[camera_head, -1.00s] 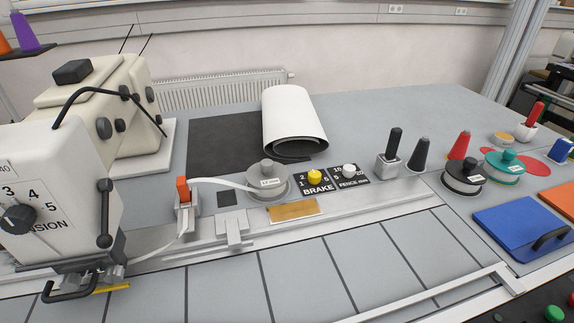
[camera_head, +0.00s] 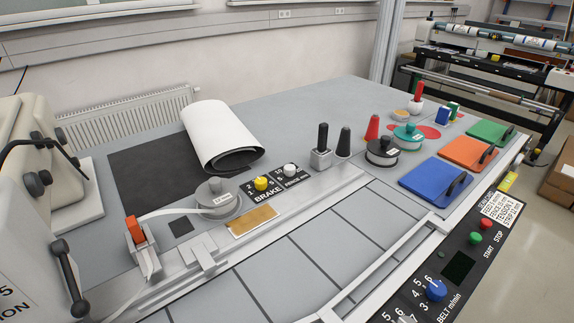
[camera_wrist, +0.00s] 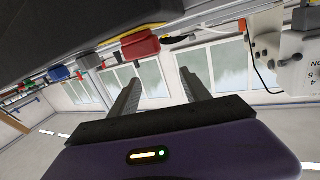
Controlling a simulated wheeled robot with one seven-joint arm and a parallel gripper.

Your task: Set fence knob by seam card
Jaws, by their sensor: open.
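The white fence knob (camera_head: 290,170) sits on a black plate marked FENCE mm (camera_head: 295,181), right of the yellow brake knob (camera_head: 261,183). A white card (camera_head: 497,208) with printed lines, including FENCE, TENSION and STRIP, lies at the right by the control panel; its small print is hard to read. A tan plate (camera_head: 254,220) lies in front of the brake knob. In the wrist view my gripper (camera_wrist: 160,92) is open and empty, its two fingers apart, pointing toward windows. It is not in the head view, away from the knob.
A grey reel (camera_head: 217,197) with white strip and an orange-topped guide (camera_head: 135,231) stand left of the knobs. A black post (camera_head: 322,140) and cones stand to the right. Blue (camera_head: 433,181), orange and green pads lie further right. A white roll (camera_head: 218,135) lies behind.

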